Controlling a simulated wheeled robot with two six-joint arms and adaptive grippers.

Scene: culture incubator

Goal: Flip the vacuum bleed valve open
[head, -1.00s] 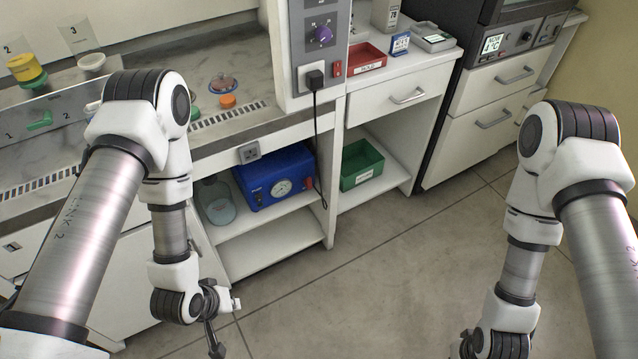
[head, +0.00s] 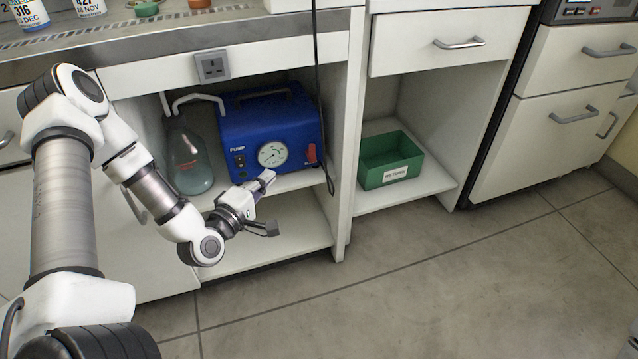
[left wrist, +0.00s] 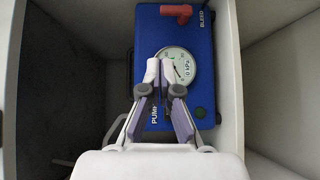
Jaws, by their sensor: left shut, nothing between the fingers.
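The blue vacuum pump (head: 232,130) stands on the upper shelf under the bench. Its front carries a round gauge (head: 272,154) and the red bleed valve (head: 311,153) to the right of it. In the left wrist view the red bleed valve (left wrist: 176,12) lies at the top edge, beside the word BLEED on the pump (left wrist: 200,60). My left gripper (head: 267,178) is shut and empty in front of the pump, just below the gauge. In the left wrist view its fingertips (left wrist: 158,70) overlap the gauge, apart from the valve.
A glass flask (head: 188,160) with a white tube stands left of the pump. A green bin (head: 405,172) sits on the shelf right of the divider. A black cable (head: 317,95) hangs by the pump's right side. The lower shelf and floor are clear.

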